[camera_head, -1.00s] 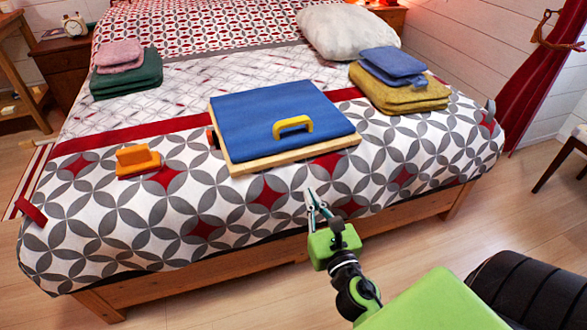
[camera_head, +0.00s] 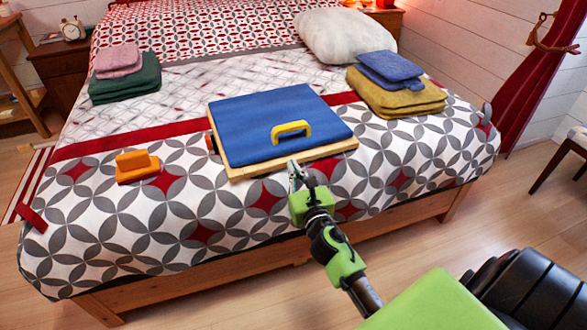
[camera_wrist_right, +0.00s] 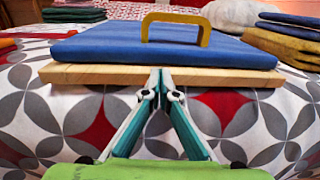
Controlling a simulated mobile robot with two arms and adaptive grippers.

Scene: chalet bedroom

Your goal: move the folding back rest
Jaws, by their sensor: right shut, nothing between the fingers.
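The folding back rest (camera_head: 255,115) lies flat on the bed, a blue padded panel on a pale wooden base (camera_head: 255,171). A yellow handle (camera_head: 291,131) stands up near its front edge. In the wrist view the blue panel (camera_wrist_right: 110,45), wooden base (camera_wrist_right: 220,78) and yellow handle (camera_wrist_right: 176,24) are straight ahead. My right gripper (camera_head: 292,164) is shut and empty, at the front edge of the wooden base and below the handle. Its fingertips also show in the wrist view (camera_wrist_right: 160,72), in front of the base's edge; whether they touch it I cannot tell. My left gripper is out of view.
An orange block with a grip (camera_head: 137,166) lies left of the back rest. Folded green and pink cloths (camera_head: 125,85) lie at the left, yellow and blue ones (camera_head: 397,95) at the right. A pillow (camera_head: 345,38) lies behind. Bare patterned bedcover (camera_head: 130,225) is at the front left.

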